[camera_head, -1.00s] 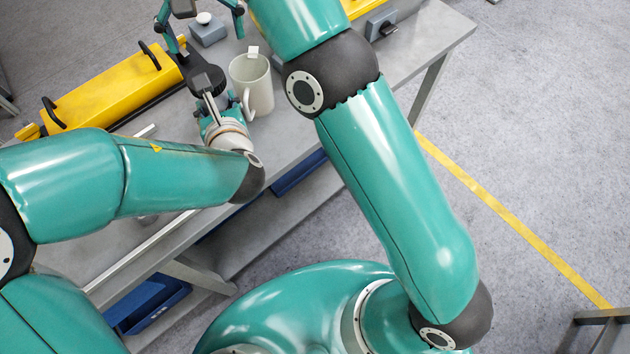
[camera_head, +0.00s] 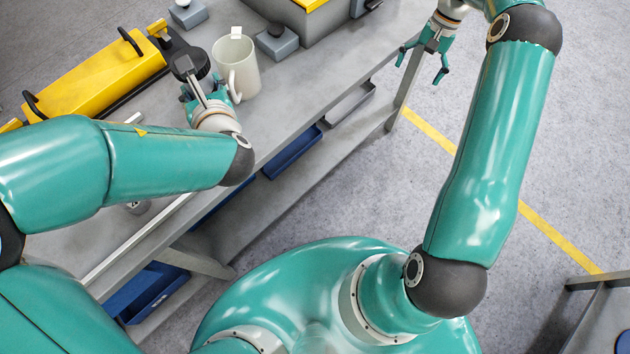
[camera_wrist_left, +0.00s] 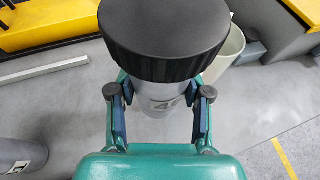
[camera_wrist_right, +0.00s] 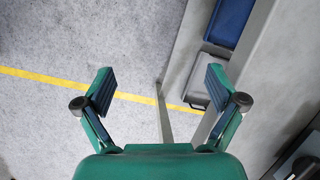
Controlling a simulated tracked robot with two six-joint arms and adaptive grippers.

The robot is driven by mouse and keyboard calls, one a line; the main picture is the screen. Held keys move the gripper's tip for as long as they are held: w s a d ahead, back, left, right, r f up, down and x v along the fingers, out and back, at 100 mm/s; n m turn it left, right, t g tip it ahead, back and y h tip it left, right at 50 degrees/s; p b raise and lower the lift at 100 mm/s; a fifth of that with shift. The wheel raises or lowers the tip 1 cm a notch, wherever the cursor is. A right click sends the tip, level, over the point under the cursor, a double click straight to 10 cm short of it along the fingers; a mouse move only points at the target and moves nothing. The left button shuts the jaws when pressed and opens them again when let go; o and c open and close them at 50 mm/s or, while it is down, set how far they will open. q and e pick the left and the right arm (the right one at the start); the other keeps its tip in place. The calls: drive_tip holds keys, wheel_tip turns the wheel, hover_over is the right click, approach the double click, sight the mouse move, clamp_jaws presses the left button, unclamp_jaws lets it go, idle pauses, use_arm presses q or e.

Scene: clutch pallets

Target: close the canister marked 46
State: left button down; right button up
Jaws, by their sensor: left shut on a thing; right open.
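My left gripper (camera_head: 196,92) is shut on an upright grey canister (camera_wrist_left: 165,106) over the table; the left wrist view shows a finger on each side of it. Its label reads 4, with the rest cut off from view. A black ribbed lid (camera_wrist_left: 163,38) sits on top of the canister and also shows in the head view (camera_head: 189,63); how tightly it is seated I cannot tell. My right gripper (camera_head: 422,62) is open and empty, out past the table's right edge, well apart from the lid.
A white mug (camera_head: 236,68) stands just right of the canister. A yellow case (camera_head: 95,77) with black handles lies behind left. Small grey boxes (camera_head: 276,41) stand at the back. Another grey canister (camera_wrist_left: 20,152) stands at the left wrist view's lower left. Blue bins (camera_head: 155,290) sit below the table.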

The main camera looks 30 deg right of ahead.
use_arm(q)
drive_tip(key=shift+w, duration=0.1)
use_arm(e)
drive_tip(key=s+a+f+n+y, duration=0.1)
drive_tip(key=s+a+f, duration=0.2)
drive_tip(key=a+f, duration=0.75)
drive_tip(key=s+a+f+n+y, duration=0.1)
drive_tip(key=s+a+f+y, duration=0.15)
drive_tip(key=a+f, duration=0.85)
drive_tip(key=s+a+f+h, duration=0.2)
drive_tip(key=s+a, duration=0.8)
drive_tip(key=s, duration=0.1)
drive_tip(key=a+r+n+t, duration=0.1)
drive_tip(key=a+r+n, duration=0.4)
drive_tip(key=r+n, duration=0.1)
drive_tip(key=shift+a+r+n+t+h, duration=0.3)
drive_tip(key=shift+t+h, duration=0.1)
drive_tip(key=shift+h, duration=0.05)
use_arm(q)
drive_tip(key=shift+r, duration=0.1)
use_arm(e)
drive_tip(key=shift+s, duration=0.1)
